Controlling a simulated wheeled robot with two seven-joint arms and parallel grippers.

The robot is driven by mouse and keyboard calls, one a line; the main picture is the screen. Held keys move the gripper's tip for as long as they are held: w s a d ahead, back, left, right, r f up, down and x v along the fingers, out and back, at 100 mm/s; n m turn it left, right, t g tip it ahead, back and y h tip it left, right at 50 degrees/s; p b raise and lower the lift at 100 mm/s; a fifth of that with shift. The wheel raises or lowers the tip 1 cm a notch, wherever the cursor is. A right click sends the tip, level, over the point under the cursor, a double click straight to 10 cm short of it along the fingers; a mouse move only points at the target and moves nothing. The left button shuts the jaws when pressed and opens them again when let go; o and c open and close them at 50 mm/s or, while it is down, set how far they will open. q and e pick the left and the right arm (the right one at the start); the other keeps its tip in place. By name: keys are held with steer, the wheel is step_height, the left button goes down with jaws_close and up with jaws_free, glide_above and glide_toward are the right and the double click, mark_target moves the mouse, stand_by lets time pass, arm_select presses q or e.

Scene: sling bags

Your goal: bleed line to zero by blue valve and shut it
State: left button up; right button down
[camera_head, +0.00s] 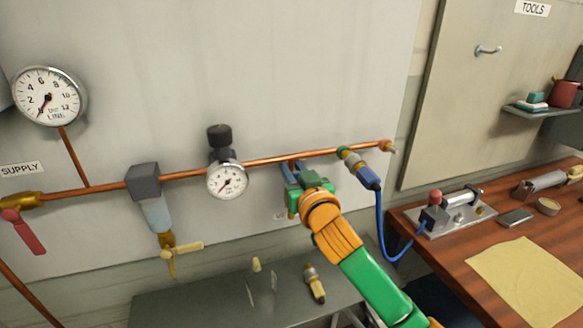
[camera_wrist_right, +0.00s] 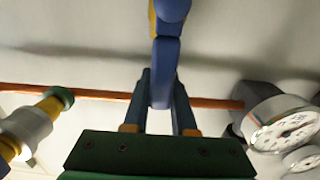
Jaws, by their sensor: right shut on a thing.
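The blue valve's handle (camera_wrist_right: 166,62) stands between my right gripper's fingers in the right wrist view, roughly crosswise to the copper pipe (camera_wrist_right: 100,93). My right gripper (camera_wrist_right: 160,105) is shut on this handle; in the head view the gripper (camera_head: 294,178) and arm hide most of the valve. Whether the valve is open or closed cannot be told. The large line gauge (camera_head: 48,96) hangs at upper left, its needle pointing to lower left, near the low end of the scale. My left gripper is not in view.
Along the pipe are a red supply handle (camera_head: 24,232), a filter bowl with a yellow drain valve (camera_head: 182,247), a regulator gauge (camera_head: 227,181) and a coupler (camera_head: 358,167) with a blue hose (camera_head: 380,225). A grey bench (camera_head: 215,298) lies below; a wooden table (camera_head: 455,250) stands right.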

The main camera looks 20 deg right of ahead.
mark_target(309, 164)
steer(key=shift+d, duration=0.1)
stand_by(0.3)
steer(key=d+m, duration=0.1)
steer(key=m, duration=0.1)
steer(key=d+m+p, duration=0.1)
steer(key=m, duration=0.1)
steer(key=d+f+m, duration=0.1)
steer(key=d+m, duration=0.1)
steer(key=shift+w+p, duration=0.1)
steer(key=shift+p, duration=0.25)
steer(key=m, duration=0.1)
steer(key=d+f+m+p, duration=0.1)
steer(key=m, duration=0.1)
steer(key=shift+d+f, duration=0.1)
steer(key=shift+d, duration=0.05)
step_height(309, 164, down, 6)
steer(key=d+m+p, duration=0.1)
steer(key=d+m, duration=0.1)
steer(key=m, duration=0.7)
steer(key=shift+d+r, duration=0.15)
steer(key=shift+r, duration=0.05)
steer(key=shift+f, duration=0.1)
steer(key=c, duration=0.7)
jaws_free()
